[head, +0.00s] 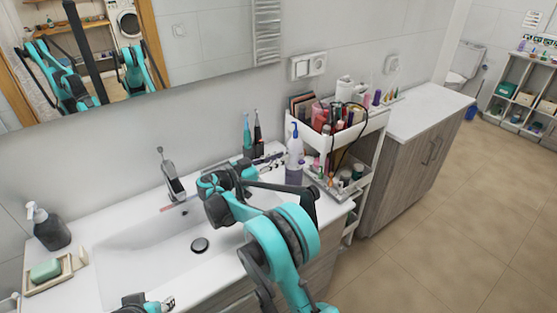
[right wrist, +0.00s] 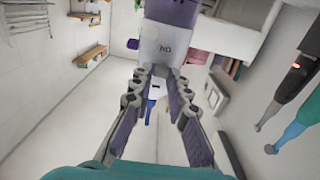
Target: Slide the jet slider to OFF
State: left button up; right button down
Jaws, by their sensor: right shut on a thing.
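The device with the jet slider is a bottle-shaped unit (head: 295,150) with a white body, blue nozzle and purple base. It stands upright at the counter's right end. Upside down in the right wrist view, its white body (right wrist: 166,46) bears an ON label. My right gripper (head: 281,160) reaches it from the left. In the right wrist view, its fingertips (right wrist: 157,72) are shut at the body just past the label, on what I take to be the jet slider, mostly hidden between them. A purple knob (right wrist: 132,44) sticks out beside the body. My left gripper (head: 166,303) is partly visible at the bottom edge.
A white cart (head: 330,142) full of cosmetics stands right of the device. Two electric toothbrushes (head: 247,133) stand behind my right gripper. The sink (head: 150,262), faucet (head: 171,178), soap dispenser (head: 48,228) and soap dish (head: 50,281) lie to the left.

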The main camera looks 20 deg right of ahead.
jog(key=c, duration=1.4)
grip_release()
jog(key=shift+c, duration=0.2)
jog(key=v, duration=1.2)
